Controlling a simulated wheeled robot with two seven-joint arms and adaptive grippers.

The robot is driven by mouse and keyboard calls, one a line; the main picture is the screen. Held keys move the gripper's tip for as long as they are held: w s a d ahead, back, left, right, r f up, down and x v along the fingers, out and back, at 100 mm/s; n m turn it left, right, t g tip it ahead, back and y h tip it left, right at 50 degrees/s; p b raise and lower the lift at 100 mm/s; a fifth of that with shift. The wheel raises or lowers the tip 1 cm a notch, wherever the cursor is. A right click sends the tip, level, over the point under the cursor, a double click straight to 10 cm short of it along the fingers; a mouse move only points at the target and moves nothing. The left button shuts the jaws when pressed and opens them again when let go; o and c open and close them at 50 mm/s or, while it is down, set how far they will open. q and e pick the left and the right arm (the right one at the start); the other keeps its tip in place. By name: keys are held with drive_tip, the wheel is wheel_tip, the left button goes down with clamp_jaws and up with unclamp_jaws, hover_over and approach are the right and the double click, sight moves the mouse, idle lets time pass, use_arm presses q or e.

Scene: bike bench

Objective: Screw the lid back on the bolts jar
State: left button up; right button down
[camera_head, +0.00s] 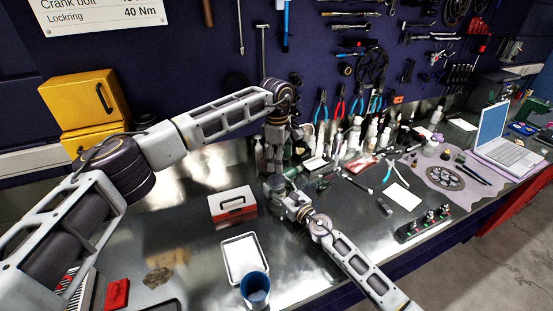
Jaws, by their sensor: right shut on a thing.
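My right arm comes in from the lower right. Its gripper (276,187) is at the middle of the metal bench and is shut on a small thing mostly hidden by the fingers. I cannot tell whether that is the jar or its lid. My left arm reaches across from the left and bends down, with its gripper (274,161) just behind and above the right one. Its fingers are too small and dark to read. The bolts jar and lid cannot be made out clearly between the two grippers.
A red and white box (232,204), a white tray (244,258) and a blue cup (255,289) stand in front and to the left. Several bottles (355,136) crowd the back. A laptop (505,150) is at the right. The front-left bench has bare metal.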

sight(277, 180)
use_arm(q)
drive_tip(key=n, duration=0.5)
drive_tip(key=shift+a+n, duration=0.25)
drive_tip(key=shift+n, duration=0.15)
drive_tip(key=n, duration=0.5)
drive_tip(key=shift+a, duration=0.15)
drive_tip(key=n, duration=0.6)
drive_tip(key=shift+s+a+y, duration=0.1)
drive_tip(key=shift+a+y, duration=0.05)
drive_tip(key=shift+y, duration=0.15)
drive_tip(key=n, duration=0.5)
drive_tip(key=shift+f, duration=4)
drive_tip(key=shift+c, duration=0.5)
